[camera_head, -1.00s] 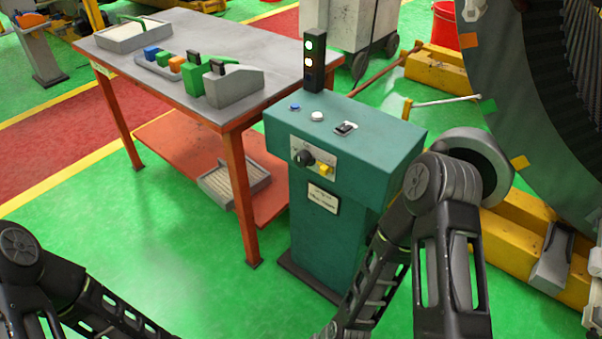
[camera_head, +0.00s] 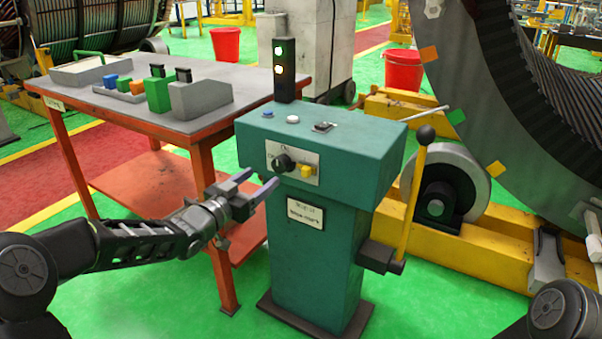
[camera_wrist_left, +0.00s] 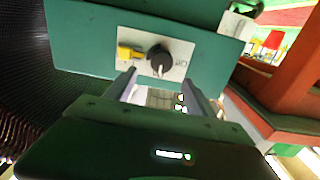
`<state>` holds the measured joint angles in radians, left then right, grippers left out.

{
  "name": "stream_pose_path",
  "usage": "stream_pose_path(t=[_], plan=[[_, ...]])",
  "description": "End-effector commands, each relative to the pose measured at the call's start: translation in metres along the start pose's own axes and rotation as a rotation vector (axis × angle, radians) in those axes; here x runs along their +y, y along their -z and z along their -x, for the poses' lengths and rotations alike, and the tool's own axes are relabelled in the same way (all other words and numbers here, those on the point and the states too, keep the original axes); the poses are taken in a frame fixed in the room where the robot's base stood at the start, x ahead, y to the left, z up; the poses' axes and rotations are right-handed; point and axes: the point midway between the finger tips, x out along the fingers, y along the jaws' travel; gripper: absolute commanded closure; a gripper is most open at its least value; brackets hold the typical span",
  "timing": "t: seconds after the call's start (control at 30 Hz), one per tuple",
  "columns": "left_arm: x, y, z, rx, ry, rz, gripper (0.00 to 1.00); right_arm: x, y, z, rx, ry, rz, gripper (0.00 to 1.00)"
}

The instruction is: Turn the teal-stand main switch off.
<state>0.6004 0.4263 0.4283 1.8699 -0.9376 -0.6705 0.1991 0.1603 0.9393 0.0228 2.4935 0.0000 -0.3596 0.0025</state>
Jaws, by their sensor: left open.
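The teal stand (camera_head: 318,240) stands in the middle of the head view. On its front is a pale plate with a black rotary main switch (camera_head: 283,163) and a yellow part (camera_head: 307,171) beside it. The left wrist view shows the black switch (camera_wrist_left: 159,60) and the yellow part (camera_wrist_left: 126,52) too. My left gripper (camera_head: 262,181) is open and empty, just in front of and slightly below the switch. Its two fingers (camera_wrist_left: 160,88) point at the plate and look apart from the knob. Of my right arm, only a joint shows at the lower right; its gripper is out of view.
A lit signal tower (camera_head: 284,70), a blue button, a white button and a small black rocker are on the stand's top. A yellow lever (camera_head: 412,195) rises at its right. A grey-topped table (camera_head: 150,85) with boxes stands at the left. Green floor is clear in front.

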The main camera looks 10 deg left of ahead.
Motion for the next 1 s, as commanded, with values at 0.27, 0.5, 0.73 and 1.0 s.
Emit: stream_pose_path(t=[0.27, 0.5, 0.73, 1.0], plan=[[0.001, -0.001, 0.0, 0.001, 0.0, 0.013, 0.37, 0.0, 0.0, 0.0, 0.0, 0.0, 0.0, 0.64], [0.001, -0.002, -0.013, 0.002, -0.002, 0.015, 0.37, 0.001, 0.0, -0.003, 0.001, 0.0, 0.0, 0.64], [0.001, -0.004, -0.047, 0.001, -0.001, 0.016, 0.37, 0.004, 0.002, -0.007, 0.004, -0.002, -0.002, 0.64], [0.001, -0.002, -0.076, 0.0, -0.001, 0.015, 0.37, 0.006, 0.003, -0.009, 0.007, -0.003, -0.004, 0.64]])
